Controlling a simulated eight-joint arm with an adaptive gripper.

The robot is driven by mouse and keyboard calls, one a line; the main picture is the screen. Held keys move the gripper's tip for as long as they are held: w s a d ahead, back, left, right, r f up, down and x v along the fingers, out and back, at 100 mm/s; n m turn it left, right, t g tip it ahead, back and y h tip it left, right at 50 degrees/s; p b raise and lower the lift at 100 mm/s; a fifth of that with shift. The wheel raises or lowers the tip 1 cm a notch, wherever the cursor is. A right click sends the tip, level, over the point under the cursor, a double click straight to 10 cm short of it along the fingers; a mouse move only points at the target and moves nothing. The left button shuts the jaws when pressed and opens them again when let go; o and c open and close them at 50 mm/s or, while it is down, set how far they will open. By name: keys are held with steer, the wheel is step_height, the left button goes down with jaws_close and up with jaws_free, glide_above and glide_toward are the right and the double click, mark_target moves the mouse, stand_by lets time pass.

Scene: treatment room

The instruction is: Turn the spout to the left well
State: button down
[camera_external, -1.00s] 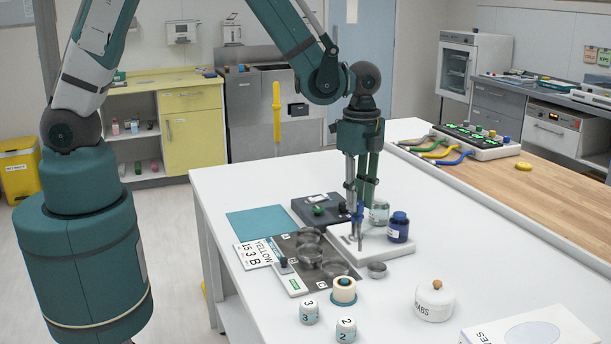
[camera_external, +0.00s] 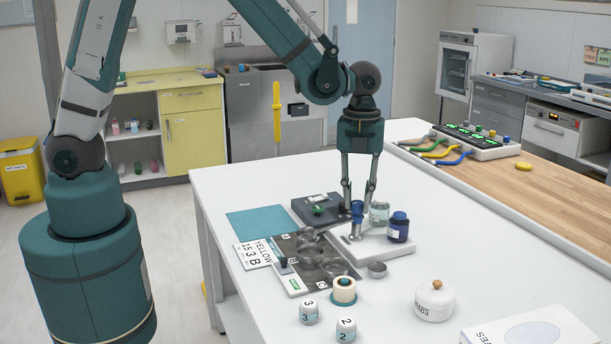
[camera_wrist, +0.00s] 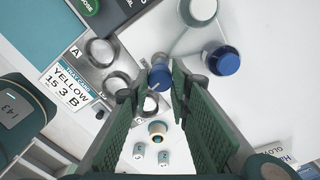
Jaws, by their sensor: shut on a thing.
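The spout (camera_external: 355,230) has a blue knob and a metal arm; it stands on a white base (camera_external: 390,251). My gripper (camera_external: 357,208) points down with its fingers on either side of the knob and is shut on it. In the wrist view the blue knob (camera_wrist: 160,76) shows between the fingertips (camera_wrist: 158,85). The fingers partly hide the spout's tip.
A dark device (camera_external: 319,208) is behind left.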

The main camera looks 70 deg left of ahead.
steer(key=m+b, duration=0.1)
steer(key=m, duration=0.4)
steer(key=shift+m+b, duration=0.8)
steer(key=shift+m, duration=1.6)
steer(key=c, duration=2.1)
jaws_free()
steer(key=shift+c, duration=0.2)
steer(key=shift+r, duration=0.1)
step_height(320, 180, up, 12)
